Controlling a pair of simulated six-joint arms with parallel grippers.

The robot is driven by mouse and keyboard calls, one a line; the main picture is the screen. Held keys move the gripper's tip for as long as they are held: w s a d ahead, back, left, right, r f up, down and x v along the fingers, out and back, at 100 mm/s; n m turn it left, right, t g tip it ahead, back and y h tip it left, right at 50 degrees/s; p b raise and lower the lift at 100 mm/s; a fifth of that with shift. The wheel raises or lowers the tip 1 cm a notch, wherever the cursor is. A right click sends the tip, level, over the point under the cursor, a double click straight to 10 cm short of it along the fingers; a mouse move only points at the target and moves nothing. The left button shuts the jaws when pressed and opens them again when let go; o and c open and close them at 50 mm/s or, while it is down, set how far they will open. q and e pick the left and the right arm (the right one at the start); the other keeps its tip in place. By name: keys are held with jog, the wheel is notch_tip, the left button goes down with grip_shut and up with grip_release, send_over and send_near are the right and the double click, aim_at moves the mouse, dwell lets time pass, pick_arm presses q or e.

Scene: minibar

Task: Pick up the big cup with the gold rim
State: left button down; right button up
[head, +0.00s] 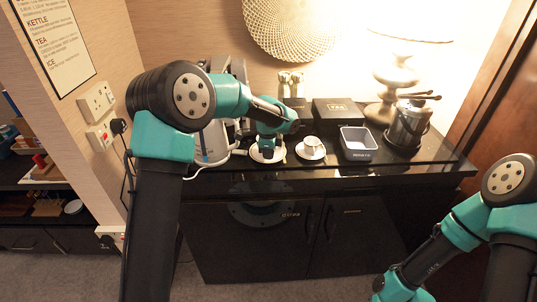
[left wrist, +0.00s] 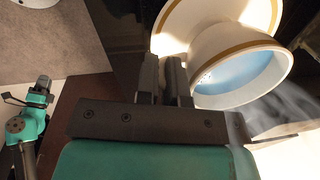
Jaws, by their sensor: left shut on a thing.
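The white cup with a gold rim (left wrist: 212,50) shows in the left wrist view, its pale blue inside facing the camera. The white saucer (left wrist: 196,12) with a gold band is behind it. In the head view this saucer (head: 256,157) is at the left of the counter, and my left arm mostly hides the cup. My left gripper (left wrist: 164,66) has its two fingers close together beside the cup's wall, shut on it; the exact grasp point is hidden. My right arm is low at the right in the head view, with its fingers unclear.
A second cup (head: 311,143) on its own saucer stands just right. Further right are an open grey tray (head: 358,152) and a dark ice bucket (head: 407,125). A black box (head: 336,112) and a lamp (head: 390,78) stand behind. A kettle with its cord is left of my gripper.

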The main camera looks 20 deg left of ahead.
pick_arm(q)
jog(key=shift+r, duration=1.25)
jog(key=shift+s+d+r, duration=0.1)
jog(key=shift+s, duration=0.1)
jog(key=s+d+r, duration=0.1)
jog(key=s+d, duration=0.3)
jog(key=s, duration=1)
jog(key=shift+s+r, duration=0.2)
jog(key=shift+s, duration=0.2)
jog(key=shift+d, duration=0.15)
